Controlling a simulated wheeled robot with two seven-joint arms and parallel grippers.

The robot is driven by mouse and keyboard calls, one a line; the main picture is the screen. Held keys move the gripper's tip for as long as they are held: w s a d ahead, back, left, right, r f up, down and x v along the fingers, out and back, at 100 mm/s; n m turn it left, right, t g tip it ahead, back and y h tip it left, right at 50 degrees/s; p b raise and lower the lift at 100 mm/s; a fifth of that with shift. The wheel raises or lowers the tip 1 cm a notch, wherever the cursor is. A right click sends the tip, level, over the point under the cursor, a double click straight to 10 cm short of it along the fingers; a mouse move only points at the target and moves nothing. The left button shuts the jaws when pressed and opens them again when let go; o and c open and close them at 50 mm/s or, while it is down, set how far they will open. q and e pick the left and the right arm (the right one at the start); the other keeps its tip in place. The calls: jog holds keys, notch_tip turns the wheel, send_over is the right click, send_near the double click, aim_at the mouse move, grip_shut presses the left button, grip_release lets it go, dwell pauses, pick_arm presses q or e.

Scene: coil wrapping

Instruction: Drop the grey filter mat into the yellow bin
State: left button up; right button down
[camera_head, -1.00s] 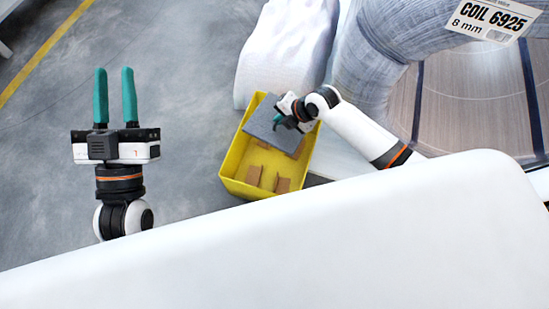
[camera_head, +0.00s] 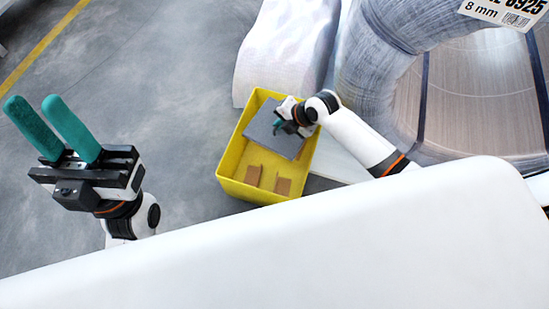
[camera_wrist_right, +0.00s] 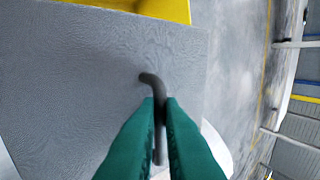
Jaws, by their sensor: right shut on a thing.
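The grey filter mat (camera_head: 262,133) is a flat square panel over the far half of the yellow bin (camera_head: 240,186). In the head view I cannot tell its exact height against the rim. My right gripper (camera_head: 279,126) is shut on the mat's dark curved handle. The right wrist view shows the handle (camera_wrist_right: 157,90) between the green fingers (camera_wrist_right: 160,105), the mat's face (camera_wrist_right: 75,85) behind it and a strip of the yellow bin (camera_wrist_right: 165,10) at the top. My left gripper (camera_head: 34,103) is open and empty over the floor, well left of the bin.
Brown cardboard pieces (camera_head: 283,186) lie in the near part of the bin. A white wrapped block (camera_head: 285,50) stands behind it. A large wrapped coil (camera_head: 385,60) is at the right. Grey floor (camera_head: 175,95) is clear left of the bin.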

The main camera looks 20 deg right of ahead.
dwell(0.3)
jog(key=c, duration=1.5)
grip_release()
